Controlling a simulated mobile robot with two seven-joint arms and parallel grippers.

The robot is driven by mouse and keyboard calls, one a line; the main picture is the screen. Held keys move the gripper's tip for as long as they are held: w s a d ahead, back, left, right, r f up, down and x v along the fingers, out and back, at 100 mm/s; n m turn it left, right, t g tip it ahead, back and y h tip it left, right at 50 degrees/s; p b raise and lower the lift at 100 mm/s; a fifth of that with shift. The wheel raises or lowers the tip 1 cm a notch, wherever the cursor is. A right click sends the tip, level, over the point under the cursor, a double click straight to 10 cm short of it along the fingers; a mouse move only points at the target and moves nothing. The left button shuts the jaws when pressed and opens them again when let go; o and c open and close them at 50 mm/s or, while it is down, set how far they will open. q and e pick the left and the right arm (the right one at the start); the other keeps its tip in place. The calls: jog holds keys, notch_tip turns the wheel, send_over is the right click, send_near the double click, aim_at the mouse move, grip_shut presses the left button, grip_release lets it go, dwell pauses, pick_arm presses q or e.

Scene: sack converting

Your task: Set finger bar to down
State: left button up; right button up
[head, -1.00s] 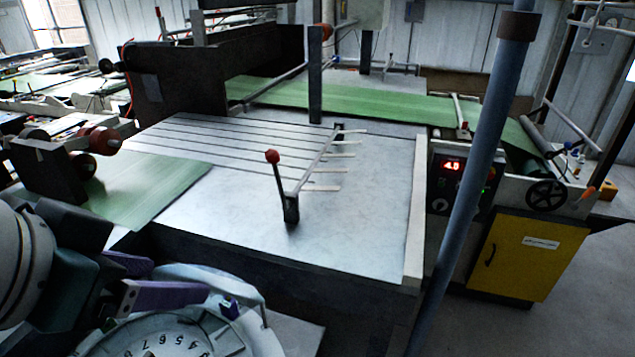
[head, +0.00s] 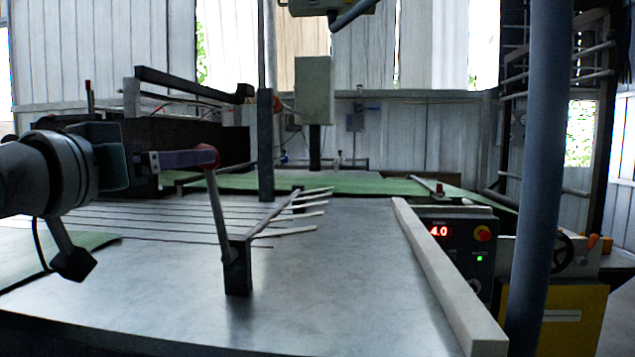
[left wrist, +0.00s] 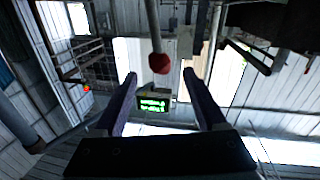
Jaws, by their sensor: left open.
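The finger bar (head: 271,212) lies across the metal table, with several pale fingers pointing right. Whether they touch the table I cannot tell. Its lever (head: 217,210) rises from a dark bracket (head: 237,270) at the near end, leaning a little left, with a red knob (head: 208,156) on top. My left gripper (head: 207,158) comes in level from the left at knob height. In the left wrist view its two purple fingers are open, and the red knob (left wrist: 160,63) shows centred between them, near the tips. Contact is not clear. My right gripper is not in view.
The metal table (head: 340,290) has a raised pale rail (head: 448,275) on its right. A control box (head: 455,250) reads 4.0. A blue-grey post (head: 545,160) stands at right. A dark upright (head: 265,145) and a green belt (head: 370,184) are behind the bar.

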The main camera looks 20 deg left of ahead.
pick_arm(q)
jog(key=w, duration=0.9)
jog(key=shift+w+a, duration=0.25)
jog(key=shift+a, duration=0.1)
grip_shut()
dwell(1.0)
